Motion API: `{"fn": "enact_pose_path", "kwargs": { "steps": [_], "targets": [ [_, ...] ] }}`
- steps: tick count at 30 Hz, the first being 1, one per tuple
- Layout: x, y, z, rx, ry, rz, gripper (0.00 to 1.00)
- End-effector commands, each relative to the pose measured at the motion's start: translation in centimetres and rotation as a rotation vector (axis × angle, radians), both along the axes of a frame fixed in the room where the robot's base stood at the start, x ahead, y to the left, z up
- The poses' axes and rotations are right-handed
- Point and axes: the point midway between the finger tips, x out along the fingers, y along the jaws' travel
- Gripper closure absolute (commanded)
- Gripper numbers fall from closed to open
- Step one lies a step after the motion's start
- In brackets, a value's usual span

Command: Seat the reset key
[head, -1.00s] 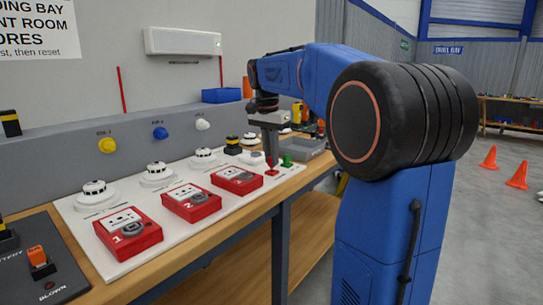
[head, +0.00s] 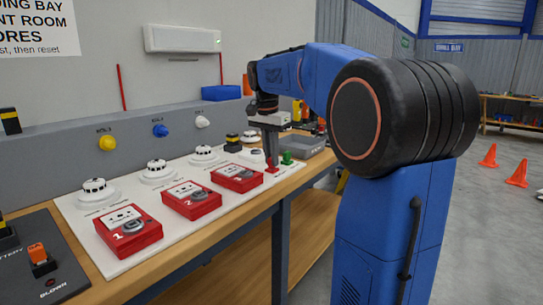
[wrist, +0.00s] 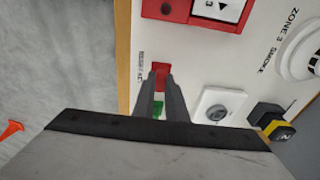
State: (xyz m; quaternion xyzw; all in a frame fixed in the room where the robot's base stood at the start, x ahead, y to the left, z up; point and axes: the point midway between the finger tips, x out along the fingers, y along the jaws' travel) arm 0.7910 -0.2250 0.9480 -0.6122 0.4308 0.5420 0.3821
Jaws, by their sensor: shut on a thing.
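My gripper (head: 271,150) points down at the far right end of the white board, its fingers shut on a small red piece (head: 272,167) that looks like the reset key. In the wrist view the red piece (wrist: 161,69) shows at the fingertips (wrist: 159,77), beside a small printed label. The fingers hide most of it, so I cannot tell whether it is still in its stand. A green piece (head: 287,158) stands close to its right; it also shows between the fingers in the wrist view (wrist: 159,107). Three red call-point boxes, including box 3 (head: 237,178), lie along the board.
White smoke detectors (head: 204,155) stand behind the boxes. A black and yellow block (wrist: 271,119) and a pale plate with a round grey knob (wrist: 219,107) sit near the gripper. A grey tray (head: 306,146) is just right. The board (head: 90,240) fronts a wall panel.

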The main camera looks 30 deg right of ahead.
Motion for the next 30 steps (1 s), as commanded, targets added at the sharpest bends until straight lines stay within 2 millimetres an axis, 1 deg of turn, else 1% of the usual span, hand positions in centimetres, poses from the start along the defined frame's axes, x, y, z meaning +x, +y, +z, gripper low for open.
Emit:
{"fn": "enact_pose_path", "kwargs": {
  "steps": [11, 12, 14, 15, 21, 23, 30],
  "targets": [
    [0.00, 0.00, -0.27, 0.000, 0.000, 0.000, 1.00],
    [0.00, 0.00, -0.27, 0.000, 0.000, 0.000, 0.86],
    [0.00, 0.00, -0.27, 0.000, 0.000, 0.000, 0.72],
    [0.00, 0.00, -0.27, 0.000, 0.000, 0.000, 0.67],
    [0.01, 0.00, -0.28, 0.000, 0.000, 0.000, 0.67],
    [0.01, 0.00, -0.28, 0.000, 0.000, 0.000, 0.54],
    [0.01, 0.00, -0.28, 0.000, 0.000, 0.000, 0.54]
  ]
}}
